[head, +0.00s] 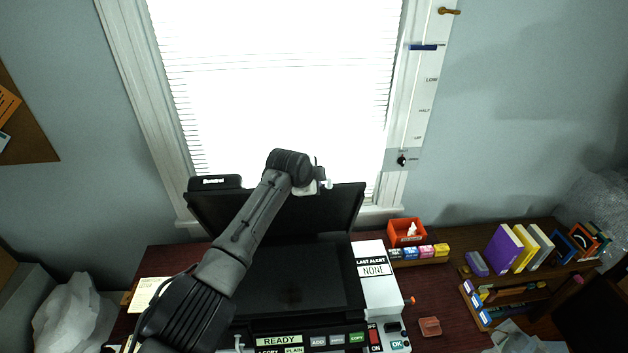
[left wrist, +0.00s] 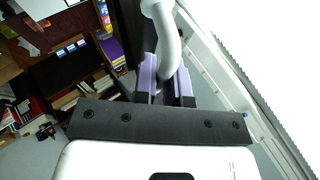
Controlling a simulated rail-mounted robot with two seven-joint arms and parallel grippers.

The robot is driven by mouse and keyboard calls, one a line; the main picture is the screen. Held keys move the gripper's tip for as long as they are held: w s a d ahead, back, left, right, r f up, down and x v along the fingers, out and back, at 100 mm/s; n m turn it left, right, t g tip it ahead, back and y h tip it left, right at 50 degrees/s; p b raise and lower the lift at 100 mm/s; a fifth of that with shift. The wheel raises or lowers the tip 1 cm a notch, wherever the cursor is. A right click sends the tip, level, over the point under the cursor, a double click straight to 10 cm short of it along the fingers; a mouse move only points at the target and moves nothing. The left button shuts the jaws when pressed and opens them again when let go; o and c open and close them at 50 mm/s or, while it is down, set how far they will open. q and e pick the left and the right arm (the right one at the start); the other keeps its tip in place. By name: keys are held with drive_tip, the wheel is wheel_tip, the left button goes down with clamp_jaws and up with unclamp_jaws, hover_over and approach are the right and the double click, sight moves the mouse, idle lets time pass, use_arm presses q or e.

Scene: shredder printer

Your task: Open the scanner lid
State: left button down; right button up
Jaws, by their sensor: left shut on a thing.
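The black printer-scanner stands on the desk with its dark scanner lid (head: 340,208) raised and leaning back toward the window. The flat dark scanner bed (head: 300,275) is exposed below it. My left arm reaches over the bed to the lid's upper part. My left gripper (head: 320,184) is at the raised lid, small and partly hidden by my arm in the head view. In the left wrist view, its purple-padded fingers (left wrist: 167,88) are shut around a curved white handle (left wrist: 162,30). My right gripper is in neither view.
A bright window with blinds (head: 290,80) is close behind the lid. A white panel (head: 374,285) and control buttons (head: 320,340) edge the printer. An orange box (head: 405,232) and upright books (head: 505,248) stand to the right. Some dark desktop (head: 445,295) is clear.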

use_arm(q)
drive_tip(key=c, duration=1.2)
unclamp_jaws()
drive_tip(key=shift+f, duration=0.1)
drive_tip(key=shift+s, duration=0.1)
drive_tip(key=b+v, duration=0.4)
drive_tip(key=v, duration=0.9)
drive_tip(key=shift+s+a+r, duration=0.15)
drive_tip(key=shift+r, duration=0.15)
